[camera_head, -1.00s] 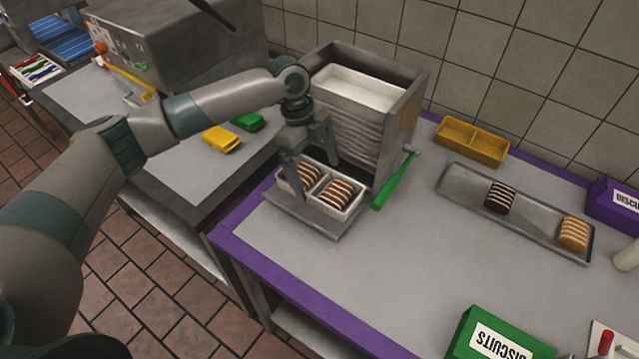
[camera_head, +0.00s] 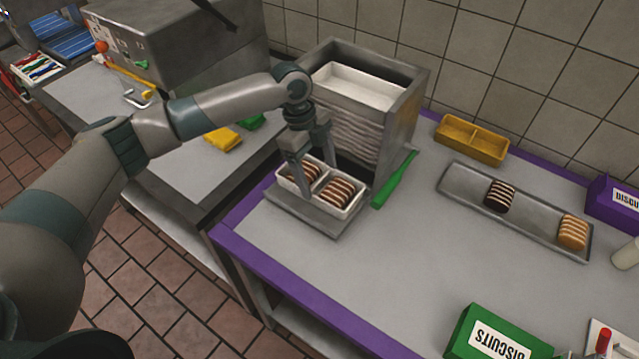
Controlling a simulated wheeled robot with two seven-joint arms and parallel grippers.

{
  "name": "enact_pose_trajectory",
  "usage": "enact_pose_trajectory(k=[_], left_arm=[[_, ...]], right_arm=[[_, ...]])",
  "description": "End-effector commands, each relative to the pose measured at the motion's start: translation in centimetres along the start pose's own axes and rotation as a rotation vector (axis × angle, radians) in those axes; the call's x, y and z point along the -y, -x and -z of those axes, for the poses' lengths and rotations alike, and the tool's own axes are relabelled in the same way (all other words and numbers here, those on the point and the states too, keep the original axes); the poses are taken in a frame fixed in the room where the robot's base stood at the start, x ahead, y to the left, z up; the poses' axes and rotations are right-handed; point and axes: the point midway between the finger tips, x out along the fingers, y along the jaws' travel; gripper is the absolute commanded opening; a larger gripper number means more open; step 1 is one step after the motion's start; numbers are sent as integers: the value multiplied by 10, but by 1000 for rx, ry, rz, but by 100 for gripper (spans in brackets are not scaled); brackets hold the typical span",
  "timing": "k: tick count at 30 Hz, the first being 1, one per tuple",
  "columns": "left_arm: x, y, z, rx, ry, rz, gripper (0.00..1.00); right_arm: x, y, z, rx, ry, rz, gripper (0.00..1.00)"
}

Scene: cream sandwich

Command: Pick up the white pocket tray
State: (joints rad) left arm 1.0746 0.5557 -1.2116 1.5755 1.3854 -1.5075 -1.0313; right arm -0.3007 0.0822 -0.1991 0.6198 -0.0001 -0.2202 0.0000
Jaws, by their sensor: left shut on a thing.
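The white pocket tray (camera_head: 349,209) has two pockets, each holding brown-and-cream striped sandwiches (camera_head: 337,192). It sits at or just above the grey metal plate (camera_head: 318,224) in front of the dispenser; I cannot tell whether it touches the plate. My left gripper (camera_head: 314,180) reaches down over the tray and is shut on it, one finger at the near left side and the other behind. The gripper hides part of the left pocket. My right gripper is not in view.
A grey dispenser (camera_head: 405,125) with stacked white trays stands directly behind. A green handle (camera_head: 394,180) sticks out at its right. Farther right are a yellow pocket tray (camera_head: 472,139) and a long metal tray (camera_head: 462,190). A green biscuit box (camera_head: 498,337) stands in front. The middle tabletop is clear.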

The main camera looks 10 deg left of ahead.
Motion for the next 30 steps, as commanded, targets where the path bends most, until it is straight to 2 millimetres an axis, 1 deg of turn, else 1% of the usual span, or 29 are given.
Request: enact_pose_trajectory(k=[8,11,14,17,20,26,30], left_arm=[[1,5,1,-1,0,2,52],[1,12,3,-2,-1,3,52],[1,23,6,-1,-2,4,52],[1,38,10,-1,-2,5,52],[1,58,16,0,-2,6,52],[2,108,30,0,-4,7,52],[2,147,41,1,-3,7,52]], right_arm=[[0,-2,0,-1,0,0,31],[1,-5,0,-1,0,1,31],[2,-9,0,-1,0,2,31],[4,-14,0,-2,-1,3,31],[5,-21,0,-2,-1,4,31],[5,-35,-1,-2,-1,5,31],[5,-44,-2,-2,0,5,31]])
